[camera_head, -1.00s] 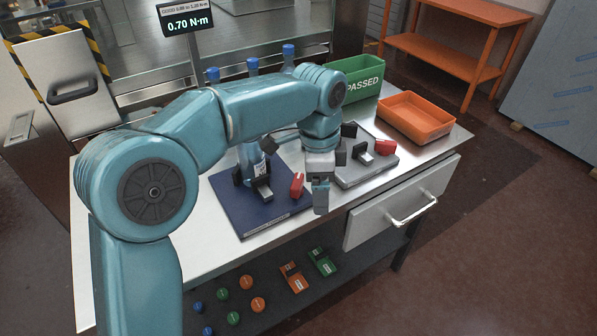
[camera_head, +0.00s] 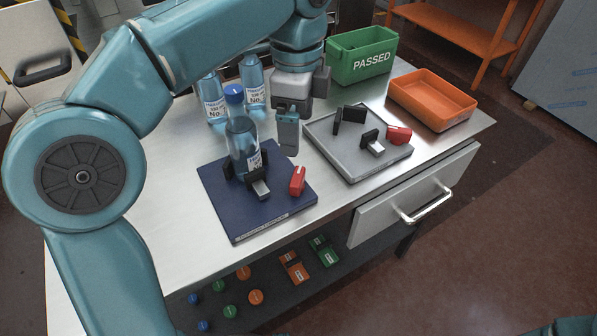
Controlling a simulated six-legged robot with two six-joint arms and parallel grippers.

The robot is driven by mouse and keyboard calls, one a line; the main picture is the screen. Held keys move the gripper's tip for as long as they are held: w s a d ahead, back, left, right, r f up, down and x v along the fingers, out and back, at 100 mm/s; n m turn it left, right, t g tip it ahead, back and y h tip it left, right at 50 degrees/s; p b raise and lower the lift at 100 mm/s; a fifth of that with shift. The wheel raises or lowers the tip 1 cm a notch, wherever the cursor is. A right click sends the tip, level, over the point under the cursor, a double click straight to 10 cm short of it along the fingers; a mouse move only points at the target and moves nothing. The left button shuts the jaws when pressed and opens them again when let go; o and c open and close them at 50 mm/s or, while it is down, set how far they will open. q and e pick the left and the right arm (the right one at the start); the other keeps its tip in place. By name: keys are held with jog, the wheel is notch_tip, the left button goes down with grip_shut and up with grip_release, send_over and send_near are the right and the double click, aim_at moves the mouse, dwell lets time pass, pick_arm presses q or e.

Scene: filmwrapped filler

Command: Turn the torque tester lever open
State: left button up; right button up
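A navy tester plate (camera_head: 222,210) lies on the bench with a clear bottle (camera_head: 243,150) upright between its black jaws. A blue cap (camera_head: 233,93) shows above this bottle; I cannot tell whether it sits on it. A red lever (camera_head: 297,181) stands at the plate's right side. A second, grey plate (camera_head: 345,164) to the right has black jaws, apparently empty, and a red lever (camera_head: 399,135). I cannot tell which is the torque tester. My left gripper (camera_head: 305,115) hangs behind and above the red lever of the navy plate, fingers apart, nothing between them. My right gripper is out of view.
Two labelled bottles (camera_head: 211,100) (camera_head: 254,82) stand behind the navy plate. A green PASSED bin (camera_head: 361,55) and an orange tray (camera_head: 432,98) are at the back right. A drawer with a handle (camera_head: 427,207) sticks out in front. Coloured caps lie on the lower shelf.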

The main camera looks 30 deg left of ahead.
aim_at(297, 176)
pick_arm(q)
notch_tip(297, 176, down, 11)
jog(key=b, duration=0.3)
jog(key=shift+s+d+f, duration=0.1)
jog(key=shift+s+f, duration=0.05)
jog(key=shift+f+b, duration=0.3)
jog(key=shift+f, duration=0.35)
jog(key=c, duration=1.1)
